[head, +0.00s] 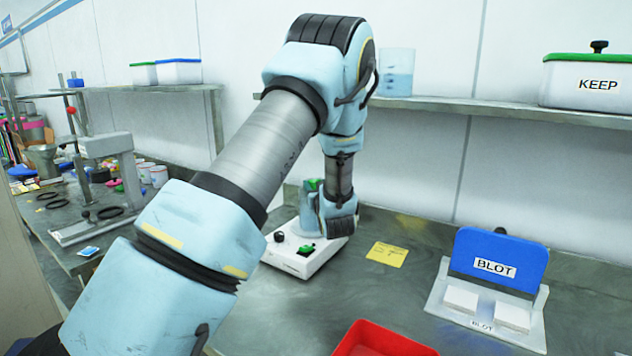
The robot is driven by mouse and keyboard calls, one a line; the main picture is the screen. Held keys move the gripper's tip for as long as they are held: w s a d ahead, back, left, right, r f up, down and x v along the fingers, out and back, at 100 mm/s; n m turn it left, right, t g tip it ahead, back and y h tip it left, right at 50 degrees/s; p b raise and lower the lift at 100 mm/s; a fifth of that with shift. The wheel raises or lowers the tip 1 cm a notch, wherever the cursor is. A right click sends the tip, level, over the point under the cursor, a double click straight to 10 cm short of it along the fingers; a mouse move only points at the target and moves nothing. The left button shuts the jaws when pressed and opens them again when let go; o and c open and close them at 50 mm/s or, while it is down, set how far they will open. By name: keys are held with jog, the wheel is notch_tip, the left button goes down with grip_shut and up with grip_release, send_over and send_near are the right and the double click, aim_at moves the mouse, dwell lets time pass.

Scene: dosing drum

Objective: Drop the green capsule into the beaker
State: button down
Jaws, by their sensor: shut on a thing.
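My gripper (330,212) is low over the white stirrer-like unit (302,252) on the bench, its hand partly covering the unit's top. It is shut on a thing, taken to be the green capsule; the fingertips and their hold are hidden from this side. A green patch (313,185) shows at the hand's left edge, too small to tell whether it is the capsule. A pale bluish shape stands behind the hand, and I cannot tell whether it is a beaker. A clear beaker (397,72) with blue liquid stands on the wall shelf.
A yellow note (387,254) lies right of the unit. A blue-backed BLOT stand (497,262) with white pads is farther right. A red tray (382,340) is at the front. A KEEP box (588,82) sits on the shelf. The left bench is cluttered.

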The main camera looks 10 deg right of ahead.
jog(key=shift+f, duration=0.35)
jog(key=shift+c, duration=1)
grip_release()
jog(key=shift+r, duration=0.1)
notch_tip(320, 180, up, 7)
jog(key=p, duration=0.2)
jog(key=shift+p, duration=0.4)
jog(key=shift+a, duration=0.1)
